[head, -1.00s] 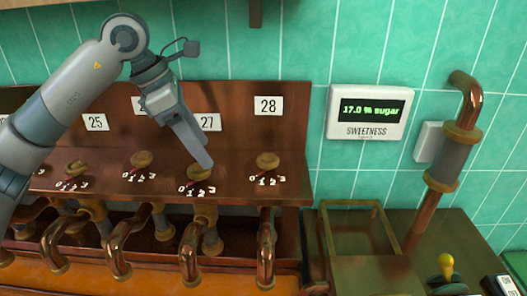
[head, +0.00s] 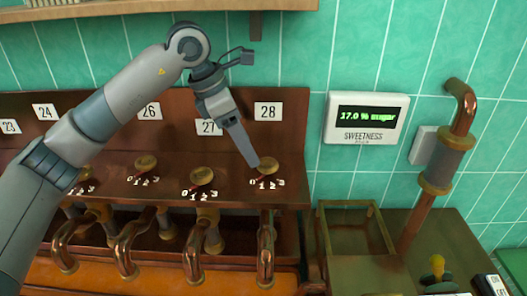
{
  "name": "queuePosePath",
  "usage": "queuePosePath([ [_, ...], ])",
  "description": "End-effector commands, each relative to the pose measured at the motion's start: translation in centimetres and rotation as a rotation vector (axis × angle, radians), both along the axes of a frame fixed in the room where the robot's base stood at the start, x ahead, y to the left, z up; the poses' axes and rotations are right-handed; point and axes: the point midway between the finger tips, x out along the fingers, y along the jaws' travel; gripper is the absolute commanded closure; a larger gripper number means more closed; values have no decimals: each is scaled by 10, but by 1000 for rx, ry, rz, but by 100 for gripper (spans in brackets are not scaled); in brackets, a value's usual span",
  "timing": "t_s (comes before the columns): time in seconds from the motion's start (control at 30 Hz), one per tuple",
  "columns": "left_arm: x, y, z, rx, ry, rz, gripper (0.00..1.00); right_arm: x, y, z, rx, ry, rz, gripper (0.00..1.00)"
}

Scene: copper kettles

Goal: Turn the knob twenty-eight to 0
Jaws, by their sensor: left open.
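Knob twenty-eight (head: 268,164) is a round brass knob with a red pointer on the wooden panel, under the label 28 (head: 268,111). White digits 0 to 3 (head: 267,184) are printed below it; the pointer is too small to read for certain, but it seems to lie toward the lower left. My left gripper (head: 252,162) is open, with its fingertips right at the left side of the knob. I cannot tell whether they touch it. My right gripper is not in view.
Knob twenty-seven (head: 202,176) and other knobs stand to the left on the same panel. Copper pipes (head: 265,250) run below. A display (head: 367,119) on the wall reads 17.0 % sugar. An open box frame (head: 350,205) and a tall copper pipe (head: 440,165) stand to the right.

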Motion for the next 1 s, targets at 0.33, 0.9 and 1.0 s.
queuePosePath([
  [0.33,11,-35,-28,1,4,1,40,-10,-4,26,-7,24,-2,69],
  [0.9,14,-41,-47,0,0,0,42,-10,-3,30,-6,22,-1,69],
  [1.0,14,-41,-47,0,-1,0,66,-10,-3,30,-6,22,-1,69],
])
